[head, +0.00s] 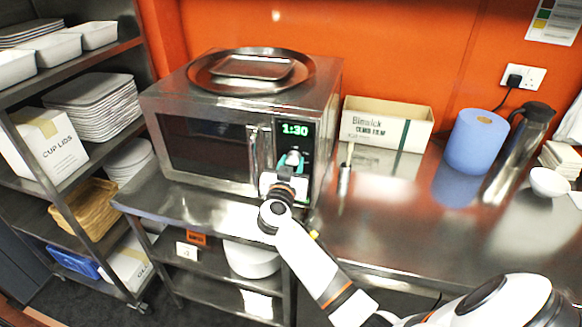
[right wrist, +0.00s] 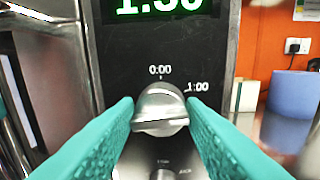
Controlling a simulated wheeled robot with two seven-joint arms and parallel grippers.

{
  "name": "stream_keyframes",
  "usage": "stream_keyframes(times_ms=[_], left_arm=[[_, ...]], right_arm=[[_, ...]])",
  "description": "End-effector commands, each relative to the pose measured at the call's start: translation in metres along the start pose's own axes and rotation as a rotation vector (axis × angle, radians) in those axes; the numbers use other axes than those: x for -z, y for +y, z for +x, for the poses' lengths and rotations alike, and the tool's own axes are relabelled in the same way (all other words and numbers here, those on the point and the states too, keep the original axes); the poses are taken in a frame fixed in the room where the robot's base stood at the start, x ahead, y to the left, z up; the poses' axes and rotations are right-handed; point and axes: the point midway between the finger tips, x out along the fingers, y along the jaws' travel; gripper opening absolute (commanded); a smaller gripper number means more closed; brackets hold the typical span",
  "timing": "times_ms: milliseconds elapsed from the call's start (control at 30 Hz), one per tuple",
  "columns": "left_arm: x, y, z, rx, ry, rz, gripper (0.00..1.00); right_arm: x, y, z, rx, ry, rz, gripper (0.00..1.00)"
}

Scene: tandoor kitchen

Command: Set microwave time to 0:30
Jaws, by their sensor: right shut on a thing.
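The steel microwave (head: 205,145) stands on the steel counter, its door shut. Its green display (head: 295,129) reads 1:30 in the head view; the display (right wrist: 160,6) is cut off at the top in the right wrist view. Below it is a round metal dial (right wrist: 160,108), with 0:00 marked above and 1:00 at its upper right. My right gripper (head: 291,160) is at the control panel; in the right wrist view its teal fingers (right wrist: 160,115) are on either side of the dial, shut on it. My left gripper is not in view.
Round and rectangular trays (head: 254,67) lie on top of the microwave. A film box (head: 387,125), a blue roll (head: 477,142) and a steel flask (head: 524,133) stand to the right. A shelf rack (head: 110,55) stands at the left. Counter right of the microwave is mostly free.

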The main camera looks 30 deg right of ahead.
Motion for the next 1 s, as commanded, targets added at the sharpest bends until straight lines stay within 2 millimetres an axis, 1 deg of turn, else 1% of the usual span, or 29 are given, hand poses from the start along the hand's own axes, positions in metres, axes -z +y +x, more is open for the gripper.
stream_keyframes(times_ms=[33,100,333,700,1000], left_arm=[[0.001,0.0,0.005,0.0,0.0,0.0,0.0],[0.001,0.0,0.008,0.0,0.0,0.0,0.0],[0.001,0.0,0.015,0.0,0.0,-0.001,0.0],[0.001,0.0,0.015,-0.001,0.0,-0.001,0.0],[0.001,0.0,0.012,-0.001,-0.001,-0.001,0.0]], right_arm=[[0.003,0.0,0.0,0.002,0.005,-0.036,0.14],[0.003,0.0,0.0,0.003,0.009,-0.096,0.14],[0.002,0.0,0.0,0.005,0.024,-0.312,0.14],[0.0,0.001,0.0,0.009,0.047,-0.638,0.14],[0.0,0.001,0.0,0.011,0.058,-0.81,0.14]])
